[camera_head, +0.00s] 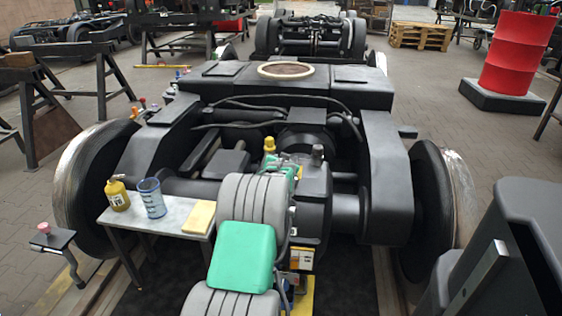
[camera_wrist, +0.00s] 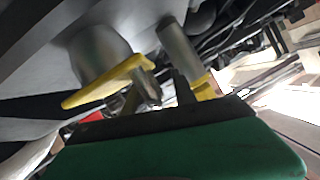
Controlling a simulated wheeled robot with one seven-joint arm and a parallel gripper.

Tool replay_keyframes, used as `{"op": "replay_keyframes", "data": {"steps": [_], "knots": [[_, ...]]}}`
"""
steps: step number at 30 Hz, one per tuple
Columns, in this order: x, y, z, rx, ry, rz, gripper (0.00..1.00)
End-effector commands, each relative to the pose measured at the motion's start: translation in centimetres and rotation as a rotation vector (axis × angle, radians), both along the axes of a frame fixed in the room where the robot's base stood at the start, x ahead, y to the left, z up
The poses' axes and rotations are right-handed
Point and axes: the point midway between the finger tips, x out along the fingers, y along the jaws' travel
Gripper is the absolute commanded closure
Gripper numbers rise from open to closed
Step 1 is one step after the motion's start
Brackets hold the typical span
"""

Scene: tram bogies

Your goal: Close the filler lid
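A yellow part (camera_head: 270,145), perhaps the filler lid, stands up on the dark gearbox housing at the middle of the bogie in the head view. In the wrist view a yellow lid-like flap (camera_wrist: 105,82) sticks out beside a blurred grey round neck; whether it is the same part I cannot tell. My gripper (camera_wrist: 162,88) shows there as a green body with a black edge and short dark fingers close to the flap. Contact is unclear, and I see nothing clearly held. In the head view my grey and green arm hides part of the housing.
A dark-capped cylinder (camera_head: 318,153) rises right of the yellow part. Bogie frame beams and wheels flank the housing.

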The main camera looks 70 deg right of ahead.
Motion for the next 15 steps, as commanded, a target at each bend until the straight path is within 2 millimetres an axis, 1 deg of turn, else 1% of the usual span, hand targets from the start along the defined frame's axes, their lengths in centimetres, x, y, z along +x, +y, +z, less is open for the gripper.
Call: {"op": "replay_keyframes", "data": {"steps": [1,15], "knots": [[-0.14,0.08,-0.37,0.007,0.002,-0.002,0.66],[-0.49,0.21,-0.22,0.006,0.004,-0.007,0.66]]}}
